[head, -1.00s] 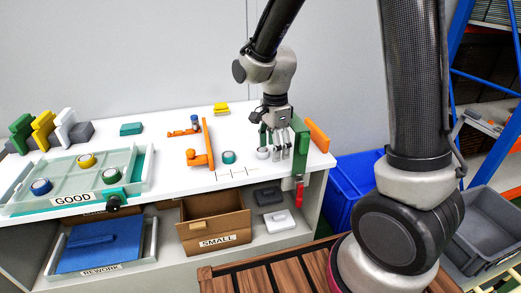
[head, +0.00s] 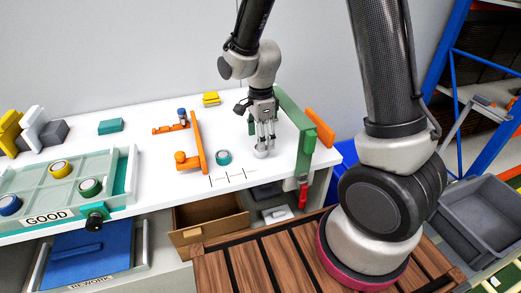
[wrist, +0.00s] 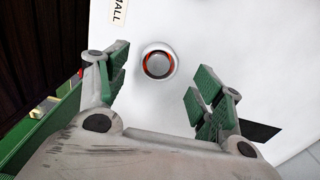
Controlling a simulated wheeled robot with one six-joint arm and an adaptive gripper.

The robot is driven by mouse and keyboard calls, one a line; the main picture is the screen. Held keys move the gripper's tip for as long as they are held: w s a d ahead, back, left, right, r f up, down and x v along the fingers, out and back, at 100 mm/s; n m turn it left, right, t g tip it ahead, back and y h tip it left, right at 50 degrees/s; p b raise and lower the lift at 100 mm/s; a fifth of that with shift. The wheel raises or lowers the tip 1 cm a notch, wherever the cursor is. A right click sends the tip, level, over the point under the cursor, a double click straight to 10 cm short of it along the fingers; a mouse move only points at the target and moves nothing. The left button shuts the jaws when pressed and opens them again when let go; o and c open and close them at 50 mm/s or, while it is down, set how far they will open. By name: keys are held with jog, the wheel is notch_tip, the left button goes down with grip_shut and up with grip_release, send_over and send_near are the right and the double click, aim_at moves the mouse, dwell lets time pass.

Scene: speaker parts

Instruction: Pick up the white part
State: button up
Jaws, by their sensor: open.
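The white part (head: 262,154) is small and round and sits on the white table near its front right, partly hidden by my fingers in the head view. I cannot tell the exact height gap.
A green upright bracket (head: 296,135) and an orange bar (head: 319,128) stand close right of my gripper. A teal ring part (head: 223,157) and an orange fixture (head: 197,145) lie to the left. The GOOD tray (head: 122,190) is farther left. A brown drawer (head: 210,218) is open below.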

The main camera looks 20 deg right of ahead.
notch_tip(320, 180, down, 3)
jog(key=shift+s+f, duration=0.1)
jog(key=c, duration=1.3)
